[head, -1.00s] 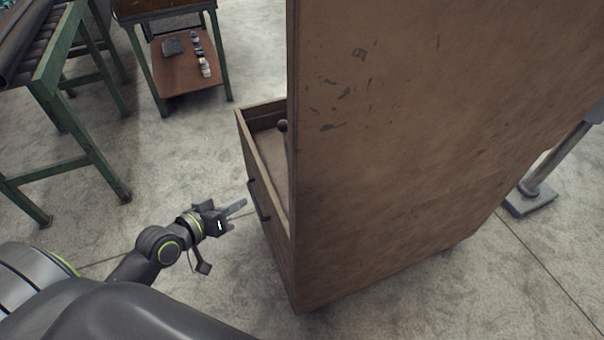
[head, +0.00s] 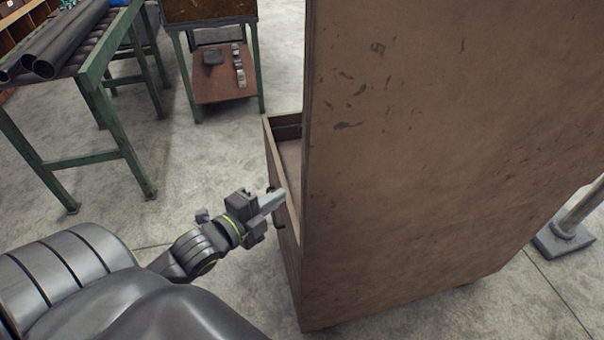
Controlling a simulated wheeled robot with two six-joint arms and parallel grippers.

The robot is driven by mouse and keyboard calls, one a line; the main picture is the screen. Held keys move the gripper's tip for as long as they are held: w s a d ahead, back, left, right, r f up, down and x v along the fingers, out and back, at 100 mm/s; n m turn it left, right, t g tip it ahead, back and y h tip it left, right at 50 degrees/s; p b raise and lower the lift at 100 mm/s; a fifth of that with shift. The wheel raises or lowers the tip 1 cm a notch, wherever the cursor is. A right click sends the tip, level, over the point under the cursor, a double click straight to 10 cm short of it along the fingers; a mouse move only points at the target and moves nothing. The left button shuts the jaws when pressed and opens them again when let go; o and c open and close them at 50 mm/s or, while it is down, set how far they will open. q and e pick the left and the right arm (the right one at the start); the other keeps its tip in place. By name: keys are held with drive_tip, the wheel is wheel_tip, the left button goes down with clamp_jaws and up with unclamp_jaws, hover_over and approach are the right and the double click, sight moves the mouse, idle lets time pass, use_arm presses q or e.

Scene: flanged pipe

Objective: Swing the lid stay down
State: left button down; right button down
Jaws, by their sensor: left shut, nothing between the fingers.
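A brown wooden box (head: 284,235) stands at the centre in the head view, its open top partly showing behind its left rim. A tall scuffed brown panel (head: 430,150) rises over it and hides most of the inside. I cannot make out the lid stay; it may be behind the panel. My left gripper (head: 277,198) is shut and empty, its fingertips at the box's left side just below the rim, overlapping a dark handle there. I cannot tell whether they touch the box. My right gripper is not in view.
A green-framed roller stand with dark pipes (head: 70,45) is at the upper left. A green-legged table with a brown lower shelf (head: 222,88) stands behind the box. A grey post base (head: 565,238) is at the right. Concrete floor (head: 190,150) left of the box is clear.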

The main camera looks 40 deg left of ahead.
use_arm(q)
drive_tip(key=w+a+f+p, duration=0.1)
drive_tip(key=w+f, duration=0.1)
drive_tip(key=w, duration=0.9)
drive_tip(key=shift+a, duration=0.15)
drive_tip(key=shift+w, duration=0.1)
